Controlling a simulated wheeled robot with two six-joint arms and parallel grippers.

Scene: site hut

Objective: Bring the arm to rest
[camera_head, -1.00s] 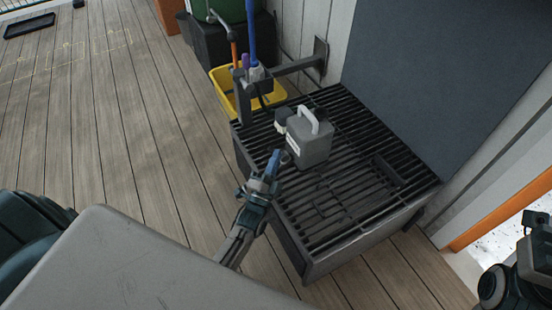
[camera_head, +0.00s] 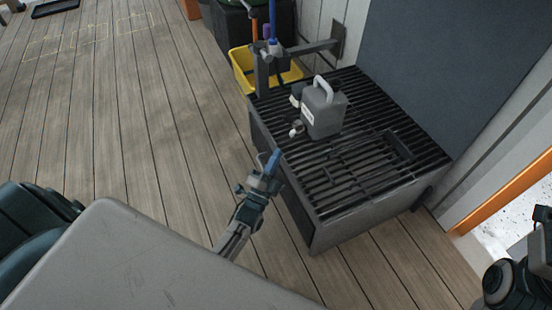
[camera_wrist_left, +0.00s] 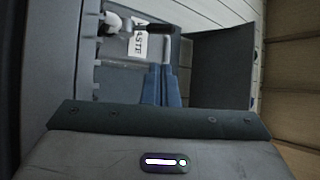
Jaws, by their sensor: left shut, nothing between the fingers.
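My left gripper (camera_head: 272,162) is shut and empty, at the near left edge of the dark slatted grate. It also shows in the left wrist view (camera_wrist_left: 161,85), with its blue fingers together. A grey jug (camera_head: 324,112) with a pale handle and a white label stands upright on the grate, beyond the gripper and apart from it. In the left wrist view the label (camera_wrist_left: 138,44) shows the letters "ASTE". Part of my right arm shows at the lower right edge, but its gripper fingers cannot be made out.
The slatted grate (camera_head: 350,176) tops a low grey box against the wall. A yellow bucket (camera_head: 241,70) stands behind it, beside a bracketed post. A dark panel (camera_head: 440,60) rises at the right.

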